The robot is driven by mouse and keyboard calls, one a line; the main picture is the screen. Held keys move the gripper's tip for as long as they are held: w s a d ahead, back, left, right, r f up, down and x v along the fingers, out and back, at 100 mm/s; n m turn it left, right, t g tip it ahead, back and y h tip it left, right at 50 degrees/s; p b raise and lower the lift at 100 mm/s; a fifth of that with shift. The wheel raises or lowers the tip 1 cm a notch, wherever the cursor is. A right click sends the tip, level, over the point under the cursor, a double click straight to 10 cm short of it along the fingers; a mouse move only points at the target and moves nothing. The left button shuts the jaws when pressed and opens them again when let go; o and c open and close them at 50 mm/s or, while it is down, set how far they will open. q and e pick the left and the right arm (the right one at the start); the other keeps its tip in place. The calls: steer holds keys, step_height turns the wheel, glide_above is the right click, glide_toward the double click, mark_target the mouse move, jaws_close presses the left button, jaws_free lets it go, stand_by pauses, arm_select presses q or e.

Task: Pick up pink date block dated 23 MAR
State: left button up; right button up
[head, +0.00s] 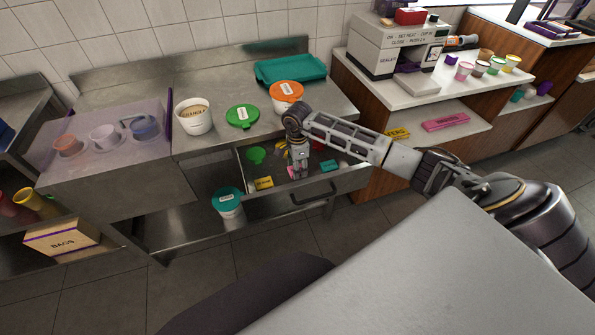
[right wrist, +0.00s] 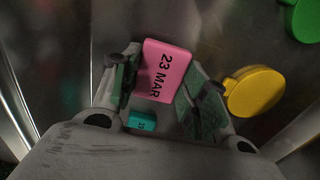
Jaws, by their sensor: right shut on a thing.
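The pink date block marked 23 MAR (right wrist: 166,66) sits between the two fingers of my right gripper (right wrist: 166,82) in the right wrist view, its lettering facing the camera. My right gripper is shut on it. In the head view my right gripper (head: 299,170) points down into the open drawer (head: 345,181), and only a little pink shows at its fingertips. I cannot tell whether the block is clear of the drawer floor. My left gripper is not in view.
The drawer front and handle (head: 314,193) stand close to the gripper. Above are a white tub (head: 194,117), a green lid (head: 243,116) and an orange-lidded tub (head: 287,91).

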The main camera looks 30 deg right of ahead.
step_height(320, 180, up, 7)
steer(key=shift+r, duration=0.15)
stand_by(0.7)
